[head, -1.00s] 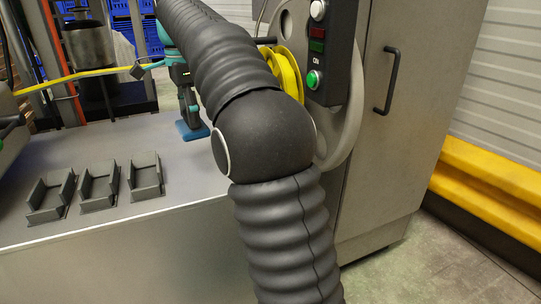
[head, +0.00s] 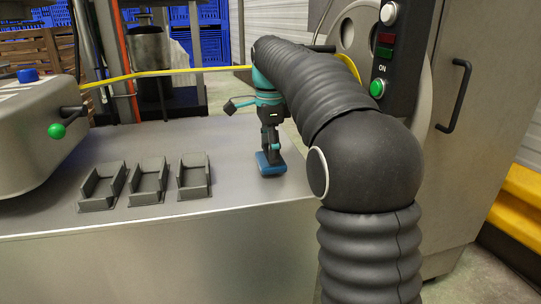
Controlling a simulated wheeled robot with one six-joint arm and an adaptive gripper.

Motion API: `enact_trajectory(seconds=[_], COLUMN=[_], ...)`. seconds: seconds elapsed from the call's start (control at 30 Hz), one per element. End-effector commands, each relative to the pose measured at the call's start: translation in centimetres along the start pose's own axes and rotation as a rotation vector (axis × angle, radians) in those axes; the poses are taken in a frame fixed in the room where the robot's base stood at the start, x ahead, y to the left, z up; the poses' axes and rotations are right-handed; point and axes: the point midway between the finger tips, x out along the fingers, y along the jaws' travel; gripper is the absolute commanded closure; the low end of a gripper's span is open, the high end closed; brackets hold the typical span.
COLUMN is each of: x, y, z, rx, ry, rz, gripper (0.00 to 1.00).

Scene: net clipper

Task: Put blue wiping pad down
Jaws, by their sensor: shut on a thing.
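The blue wiping pad (head: 270,164) is at the lower end of my gripper (head: 270,148), over the grey metal table (head: 235,150). My gripper points down and is shut on the pad. The pad lies flat, very close to the table top; I cannot tell whether it touches. It is to the right of three small grey holders (head: 147,184) that stand empty in a row near the table's front edge.
A yellow strap (head: 190,70) runs across behind the table. A control panel (head: 395,45) and cabinet (head: 480,120) stand at the right. The table between the holders and pad is clear.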

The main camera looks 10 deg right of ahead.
Motion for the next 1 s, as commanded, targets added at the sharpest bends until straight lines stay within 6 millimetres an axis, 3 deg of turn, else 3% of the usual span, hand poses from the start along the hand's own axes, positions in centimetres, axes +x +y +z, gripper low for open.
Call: enact_trajectory(seconds=[0.1, 0.43, 0.47, 0.53, 1.0], x=[1.13, 1.35, 1.33, 1.3, 0.52], y=[0.03, 0.02, 0.01, 0.01, -0.04], z=[0.01, 0.04, 0.04, 0.04, 0.04], rx=[0.0, -0.001, -0.001, -0.001, -0.001], ry=[0.0, 0.0, 0.0, 0.0, 0.0], rz=[0.0, 0.0, 0.0, 0.0, -0.003], gripper=[0.69, 0.69, 0.23, 0.06, 0.03])
